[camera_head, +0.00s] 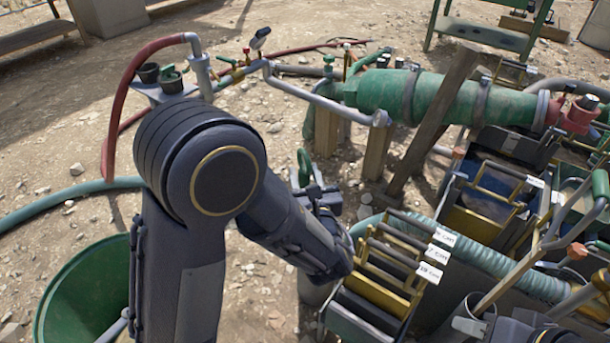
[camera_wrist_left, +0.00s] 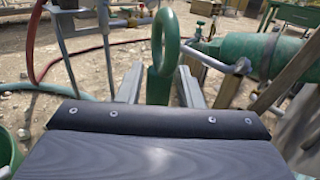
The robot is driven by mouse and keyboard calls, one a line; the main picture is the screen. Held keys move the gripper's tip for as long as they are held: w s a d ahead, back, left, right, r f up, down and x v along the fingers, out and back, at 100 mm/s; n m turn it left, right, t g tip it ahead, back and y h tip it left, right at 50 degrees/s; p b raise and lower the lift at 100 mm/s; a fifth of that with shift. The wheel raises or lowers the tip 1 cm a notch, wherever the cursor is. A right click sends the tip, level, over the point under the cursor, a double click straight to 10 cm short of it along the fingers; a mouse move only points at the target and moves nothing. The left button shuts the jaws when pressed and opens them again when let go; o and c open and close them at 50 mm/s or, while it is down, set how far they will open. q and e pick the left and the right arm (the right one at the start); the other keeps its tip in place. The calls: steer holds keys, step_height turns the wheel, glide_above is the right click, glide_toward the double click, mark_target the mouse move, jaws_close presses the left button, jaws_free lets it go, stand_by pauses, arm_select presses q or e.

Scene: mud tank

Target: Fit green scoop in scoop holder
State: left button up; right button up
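The green scoop shows as an upright green handle with a ring on top (camera_head: 305,166), also seen in the left wrist view (camera_wrist_left: 165,40). My left gripper (camera_head: 318,200) is around the handle below the ring. In the wrist view its two fingers (camera_wrist_left: 160,88) stand close on either side of the handle and look shut on it. The scoop's lower part is hidden by the gripper. A grey cylinder (camera_head: 312,288) shows below my left arm; I cannot tell whether it is the scoop holder. Part of my right arm is at the bottom right edge; its fingertips are not visible.
A rack with yellow-framed slots and white labels (camera_head: 428,272) stands just right of my left gripper. A large green cylinder (camera_head: 440,97) lies behind it. A green bucket (camera_head: 85,295) is at lower left. Pipes and hoses crowd the right; bare ground (camera_head: 60,140) lies left.

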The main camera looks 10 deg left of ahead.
arm_select(q)
steer(key=shift+o, duration=1.3)
steer(key=p+v, duration=0.2)
steer(key=v, duration=0.5)
steer(key=shift+s+d, duration=0.2)
steer(key=shift+s, duration=0.2)
